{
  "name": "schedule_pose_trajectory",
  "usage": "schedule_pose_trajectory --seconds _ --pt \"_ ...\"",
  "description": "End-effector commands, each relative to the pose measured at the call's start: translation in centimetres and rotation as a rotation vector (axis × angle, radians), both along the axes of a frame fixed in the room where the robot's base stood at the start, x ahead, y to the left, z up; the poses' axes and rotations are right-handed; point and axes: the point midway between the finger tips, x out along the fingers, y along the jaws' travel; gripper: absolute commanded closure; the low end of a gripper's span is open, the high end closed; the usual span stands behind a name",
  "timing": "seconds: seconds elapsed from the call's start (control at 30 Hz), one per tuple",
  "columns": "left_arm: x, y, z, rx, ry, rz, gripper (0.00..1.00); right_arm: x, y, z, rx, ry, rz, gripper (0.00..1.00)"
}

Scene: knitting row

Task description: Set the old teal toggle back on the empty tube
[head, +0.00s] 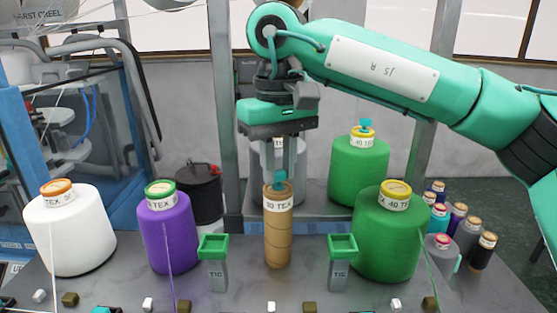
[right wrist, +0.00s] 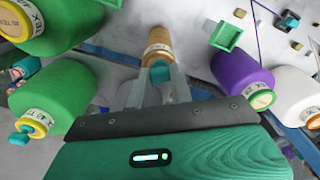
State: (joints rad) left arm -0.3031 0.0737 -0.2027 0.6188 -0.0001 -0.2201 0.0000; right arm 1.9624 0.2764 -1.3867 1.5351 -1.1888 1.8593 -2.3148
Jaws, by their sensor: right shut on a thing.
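The empty tube (head: 278,236) is a bare brown cardboard cylinder with a white paper band, standing upright at the middle of the table. It also shows in the right wrist view (right wrist: 157,42). My right gripper (head: 281,173) points down directly over it, shut on the small teal toggle (head: 279,179). In the right wrist view the toggle (right wrist: 160,72) sits between the two fingertips, at the near end of the tube. The toggle appears at the tube's top; I cannot tell whether it is seated or just above. My left gripper is not in view.
A white cone (head: 75,240) and a purple cone (head: 167,235) stand left of the tube, a large green cone (head: 385,245) right. Two green-topped posts (head: 213,262) (head: 341,265) flank the tube closely. Behind, another green cone (head: 357,175) bears a teal toggle (head: 366,124).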

Motion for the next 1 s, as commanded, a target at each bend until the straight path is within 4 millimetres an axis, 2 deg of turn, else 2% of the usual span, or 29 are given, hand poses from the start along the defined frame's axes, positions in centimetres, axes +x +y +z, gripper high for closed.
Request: schedule_pose_trajectory --seconds 1.0 --pt "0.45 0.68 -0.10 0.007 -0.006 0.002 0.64 -0.01 0.01 -0.85 0.000 0.002 0.000 0.91"
